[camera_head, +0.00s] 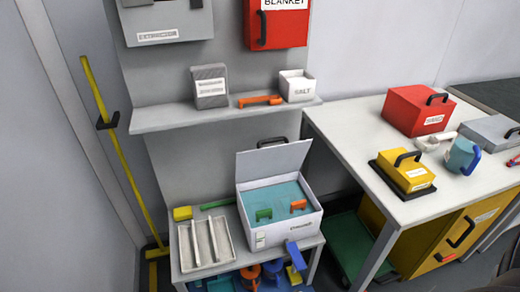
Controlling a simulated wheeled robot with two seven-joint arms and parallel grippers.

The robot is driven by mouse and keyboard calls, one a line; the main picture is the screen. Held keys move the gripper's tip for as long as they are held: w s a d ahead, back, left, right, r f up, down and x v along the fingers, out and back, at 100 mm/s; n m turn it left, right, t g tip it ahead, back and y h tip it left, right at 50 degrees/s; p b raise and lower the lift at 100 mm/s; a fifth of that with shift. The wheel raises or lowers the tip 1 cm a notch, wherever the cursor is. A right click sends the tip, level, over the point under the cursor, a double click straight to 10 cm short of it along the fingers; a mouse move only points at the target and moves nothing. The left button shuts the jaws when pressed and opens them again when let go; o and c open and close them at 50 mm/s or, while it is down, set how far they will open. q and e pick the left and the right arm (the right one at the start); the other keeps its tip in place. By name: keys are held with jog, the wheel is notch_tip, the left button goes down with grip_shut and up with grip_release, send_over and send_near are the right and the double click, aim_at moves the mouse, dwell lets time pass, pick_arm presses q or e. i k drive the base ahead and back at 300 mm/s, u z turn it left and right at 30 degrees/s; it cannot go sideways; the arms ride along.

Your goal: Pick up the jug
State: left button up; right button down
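A light blue jug (461,158) with a darker blue handle appears to stand upright on the white table (350,132) at the right, with its handle toward the right. It is between the yellow box and the grey box.
Near the jug are a red sand box (408,108), a yellow box with a black handle (403,178), a small white item (428,143) and a grey case (486,132). An open white box (287,236) stands on a low bench. The table's left part is clear.

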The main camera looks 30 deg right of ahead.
aim_at(464, 154)
jog(key=z, duration=3.15)
